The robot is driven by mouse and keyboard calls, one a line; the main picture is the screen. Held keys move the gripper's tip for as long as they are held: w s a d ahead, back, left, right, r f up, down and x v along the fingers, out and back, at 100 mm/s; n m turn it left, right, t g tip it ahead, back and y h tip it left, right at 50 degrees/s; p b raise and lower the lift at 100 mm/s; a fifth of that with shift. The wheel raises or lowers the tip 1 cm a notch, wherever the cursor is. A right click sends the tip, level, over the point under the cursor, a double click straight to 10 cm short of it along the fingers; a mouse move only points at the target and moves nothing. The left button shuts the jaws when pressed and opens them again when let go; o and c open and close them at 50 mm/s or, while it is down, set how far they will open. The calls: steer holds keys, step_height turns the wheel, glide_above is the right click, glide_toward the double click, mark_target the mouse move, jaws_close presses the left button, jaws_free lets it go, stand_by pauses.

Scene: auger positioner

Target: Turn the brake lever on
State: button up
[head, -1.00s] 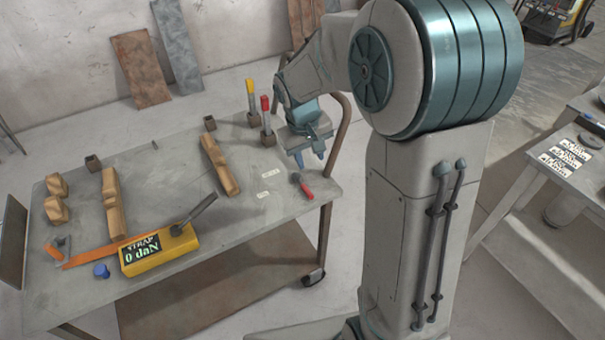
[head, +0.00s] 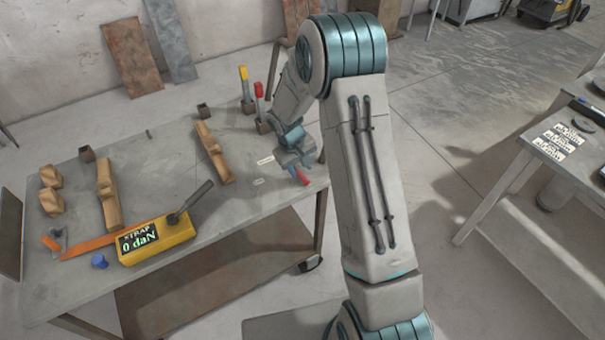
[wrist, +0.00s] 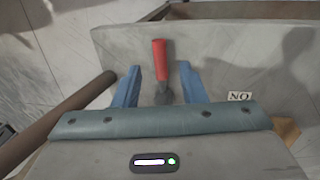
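The lever I take as the brake lever, with a red handle (wrist: 160,60) and a dark pivot end (wrist: 163,96), is on the grey table near its right edge. In the head view its red handle (head: 302,176) shows just below my gripper (head: 296,166). In the wrist view my gripper (wrist: 160,67) is open, with one blue finger on each side of the lever and visible gaps. I cannot tell how far the fingertips are above the table. An upside-down "ON" label (wrist: 239,96) lies right of the lever in the wrist view.
Upright yellow-handled (head: 243,73) and red-handled (head: 259,90) levers stand behind my gripper. Wooden blocks (head: 213,152) and a yellow strap gauge (head: 157,240) reading 0 daN sit on the table (head: 255,205). A brown rail (wrist: 70,110) runs at the left of the wrist view.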

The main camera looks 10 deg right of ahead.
mark_target(303, 178)
steer(key=shift+w+d+f, duration=0.1)
steer(key=shift+d+f, duration=0.1)
steer(key=shift+f, duration=0.85)
steer(key=shift+w+d+f, duration=0.1)
steer(key=shift+d+f, duration=0.1)
steer(key=shift+f, duration=0.8)
jaws_close()
